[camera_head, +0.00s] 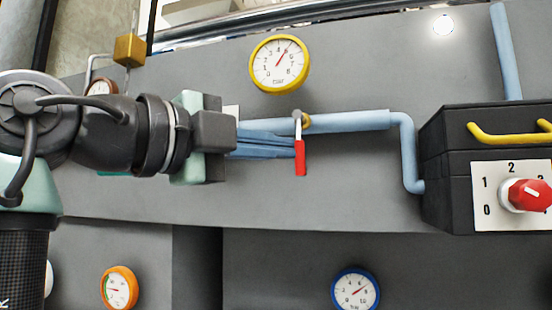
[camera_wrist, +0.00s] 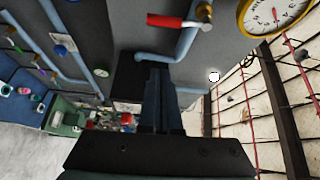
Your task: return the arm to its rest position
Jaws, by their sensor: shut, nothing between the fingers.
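My gripper (camera_head: 290,146) reaches in from the left in the head view, with its blue fingers pointing right. The fingers lie close together, shut and empty. Their tips show just left of the red-handled valve lever (camera_head: 300,157); I cannot tell whether they touch it. In the wrist view my gripper (camera_wrist: 158,72) points up the picture, its fingers together. The red lever (camera_wrist: 172,21) is above and a little right of the fingertips there, with a gap between.
A yellow-rimmed gauge (camera_head: 278,64) is above the lever. A light blue pipe (camera_head: 360,121) runs right to a black box (camera_head: 440,150) with a red knob (camera_head: 528,195) and yellow handle (camera_head: 505,133). A blue-rimmed gauge (camera_head: 355,289) and an orange-rimmed gauge (camera_head: 119,288) are lower down.

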